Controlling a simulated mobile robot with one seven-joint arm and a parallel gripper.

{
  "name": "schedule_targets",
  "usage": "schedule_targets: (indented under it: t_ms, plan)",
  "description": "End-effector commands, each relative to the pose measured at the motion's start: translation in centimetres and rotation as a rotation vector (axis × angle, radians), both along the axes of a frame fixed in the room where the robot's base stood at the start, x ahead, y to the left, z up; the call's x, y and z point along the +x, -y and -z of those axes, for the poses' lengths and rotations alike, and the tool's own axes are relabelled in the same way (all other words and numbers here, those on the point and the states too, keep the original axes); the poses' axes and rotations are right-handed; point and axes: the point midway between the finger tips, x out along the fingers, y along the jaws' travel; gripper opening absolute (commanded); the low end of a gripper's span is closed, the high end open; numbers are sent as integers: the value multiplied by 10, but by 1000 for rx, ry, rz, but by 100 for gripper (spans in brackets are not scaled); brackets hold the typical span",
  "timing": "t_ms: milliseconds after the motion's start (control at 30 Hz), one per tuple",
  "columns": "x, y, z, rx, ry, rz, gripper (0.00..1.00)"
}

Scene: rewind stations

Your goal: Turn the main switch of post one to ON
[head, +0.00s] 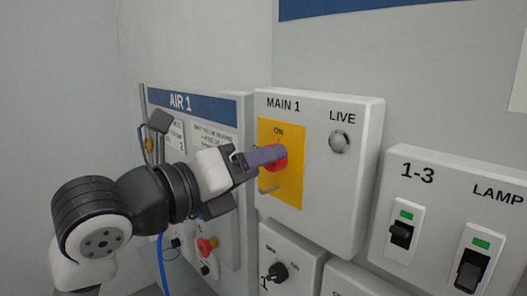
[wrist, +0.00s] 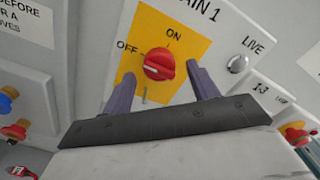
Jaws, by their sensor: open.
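The main switch is a red round knob (wrist: 159,64) on a yellow plate (head: 293,187) of the white box marked MAIN 1 (head: 339,204). In the wrist view its white mark lies toward the OFF label, and the ON label is above it. My gripper (wrist: 158,80) is open, with one purple finger on each side of the knob in that view. In the head view my gripper (head: 272,156) is at the front of the knob and partly hides it (head: 281,162). I cannot tell whether the fingers touch it.
The grey round LIVE lamp (head: 339,141) is to the right of the knob. A metal hook (head: 268,189) sticks out below it. The AIR 1 panel (head: 222,112) is at left, a box with black switches (head: 437,230) at right, and a black rotary knob (head: 278,272) below.

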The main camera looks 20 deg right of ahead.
Motion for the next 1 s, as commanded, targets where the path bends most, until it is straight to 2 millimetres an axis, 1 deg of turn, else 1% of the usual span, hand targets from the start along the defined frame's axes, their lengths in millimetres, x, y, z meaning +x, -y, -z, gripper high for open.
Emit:
schedule_targets:
  t_ms: [33,100,200,467,567,800,833,1000]
  plan:
    - [2,6,-2,-1,-1,2,59]
    - [4,11,-1,0,-1,1,59]
    - [5,16,0,0,0,0,59]
    - [6,17,0,0,1,0,59]
    - [6,16,0,0,1,0,49]
    - [6,16,0,0,1,0,17]
    - [6,16,0,0,1,0,14]
    - [6,16,1,4,8,-1,14]
